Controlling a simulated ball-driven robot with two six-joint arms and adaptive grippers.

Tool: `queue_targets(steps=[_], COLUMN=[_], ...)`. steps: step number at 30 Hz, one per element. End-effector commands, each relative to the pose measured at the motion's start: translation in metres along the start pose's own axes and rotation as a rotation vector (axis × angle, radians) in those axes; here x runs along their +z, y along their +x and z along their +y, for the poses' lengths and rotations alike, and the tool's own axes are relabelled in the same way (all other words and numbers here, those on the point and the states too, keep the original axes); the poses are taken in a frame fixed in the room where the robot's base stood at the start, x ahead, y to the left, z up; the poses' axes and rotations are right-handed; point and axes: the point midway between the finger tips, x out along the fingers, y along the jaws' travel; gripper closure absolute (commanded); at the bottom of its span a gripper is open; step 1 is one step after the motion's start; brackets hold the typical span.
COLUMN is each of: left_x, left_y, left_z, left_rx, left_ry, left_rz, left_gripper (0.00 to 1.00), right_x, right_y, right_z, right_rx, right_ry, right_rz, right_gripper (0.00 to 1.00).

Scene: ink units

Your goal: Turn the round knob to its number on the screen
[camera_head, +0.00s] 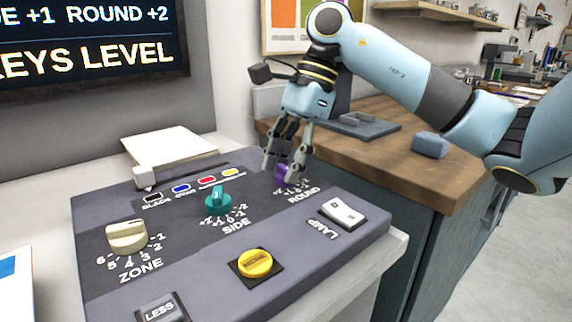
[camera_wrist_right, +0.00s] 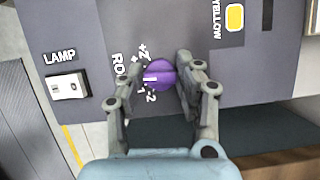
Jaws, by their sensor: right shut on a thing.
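The purple round knob (camera_head: 282,178) sits at the back right of the dark panel, above the printed word ROUND. It also shows in the right wrist view (camera_wrist_right: 160,75) between my fingers, with numbers printed beside it. My right gripper (camera_head: 280,170) comes down from above and is shut on the knob. The fingers hide part of the knob and some marks, so I cannot read its setting. The screen (camera_head: 85,45) at upper left reads ROUND +2, a partly cut-off +1 entry, and KEYS LEVEL. My left gripper is not in view.
The panel (camera_head: 190,280) also carries a teal SIDE knob (camera_head: 218,201), a cream ZONE knob (camera_head: 126,236), a yellow button (camera_head: 255,263), a white LAMP switch (camera_head: 342,212) and a LESS key (camera_head: 162,308). A wooden counter (camera_head: 450,170) with a blue-grey block (camera_head: 430,145) stands behind right.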

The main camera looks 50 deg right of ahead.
Motion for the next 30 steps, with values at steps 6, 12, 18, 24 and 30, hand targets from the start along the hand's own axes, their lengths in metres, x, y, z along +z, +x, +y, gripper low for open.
queue_targets(steps=[6,12,18,24,30], left_x=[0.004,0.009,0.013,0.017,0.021], left_y=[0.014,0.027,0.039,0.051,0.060], left_z=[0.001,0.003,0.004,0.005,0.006], left_rx=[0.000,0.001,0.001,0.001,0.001], left_ry=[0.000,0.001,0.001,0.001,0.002], left_rz=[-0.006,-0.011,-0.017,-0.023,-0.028], left_gripper=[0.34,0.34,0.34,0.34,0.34], right_x=[-0.002,-0.002,-0.001,0.000,0.000], right_y=[0.002,0.003,0.003,0.002,0.002], right_z=[0.000,0.001,0.001,0.001,0.001], right_rx=[-0.065,-0.137,-0.211,-0.277,-0.326], right_ry=[0.148,0.323,0.494,0.651,0.772], right_rz=[0.004,0.004,0.003,0.000,-0.001], right_gripper=[0.98,0.98,0.98,0.98,0.98])
